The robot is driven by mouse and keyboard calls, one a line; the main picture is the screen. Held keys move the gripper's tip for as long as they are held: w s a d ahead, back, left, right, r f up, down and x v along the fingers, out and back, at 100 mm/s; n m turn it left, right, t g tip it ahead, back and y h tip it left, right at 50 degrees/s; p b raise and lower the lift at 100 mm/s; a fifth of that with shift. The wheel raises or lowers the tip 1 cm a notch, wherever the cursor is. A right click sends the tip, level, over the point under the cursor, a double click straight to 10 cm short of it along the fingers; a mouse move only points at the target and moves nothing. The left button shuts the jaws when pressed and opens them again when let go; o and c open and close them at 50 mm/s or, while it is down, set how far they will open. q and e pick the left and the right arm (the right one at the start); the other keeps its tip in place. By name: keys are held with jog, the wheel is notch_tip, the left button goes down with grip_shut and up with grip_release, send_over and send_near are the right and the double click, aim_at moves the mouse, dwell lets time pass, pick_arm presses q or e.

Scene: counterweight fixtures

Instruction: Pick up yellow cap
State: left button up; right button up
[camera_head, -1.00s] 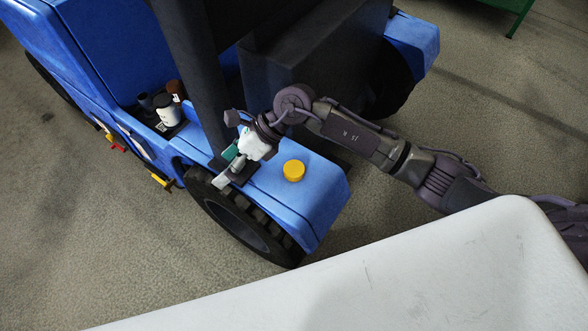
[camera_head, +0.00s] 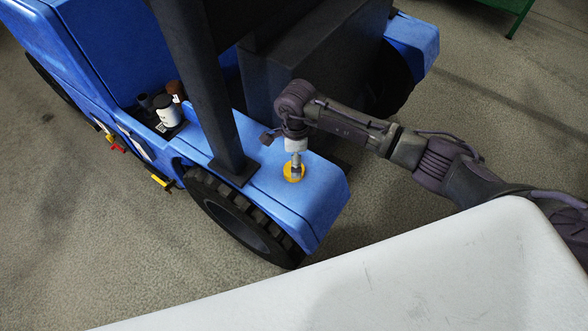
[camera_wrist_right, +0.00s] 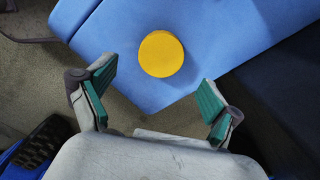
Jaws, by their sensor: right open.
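The yellow cap (camera_head: 293,173) is round and sits on the blue rear fender of the vehicle, partly covered by my gripper in the head view. In the right wrist view the cap (camera_wrist_right: 161,54) lies flat on the blue surface, ahead of the fingertips and roughly centred between them. My right gripper (camera_head: 295,167) points down over the cap in the head view. In the wrist view the right gripper (camera_wrist_right: 153,88) has its green-padded fingers spread wide with nothing between them. My left gripper is not in view.
The blue fender (camera_head: 262,203) bears the cap, with a black post (camera_head: 205,90) to its left. A dark block (camera_head: 310,75) stands behind. A white cup (camera_head: 167,111) and dark items stand further left. A large white surface (camera_head: 400,270) fills the front.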

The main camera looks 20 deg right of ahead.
aim_at(287, 172)
notch_tip(287, 172, down, 5)
jog(key=shift+f, duration=0.15)
jog(key=shift+c, duration=0.3)
jog(key=c, duration=1)
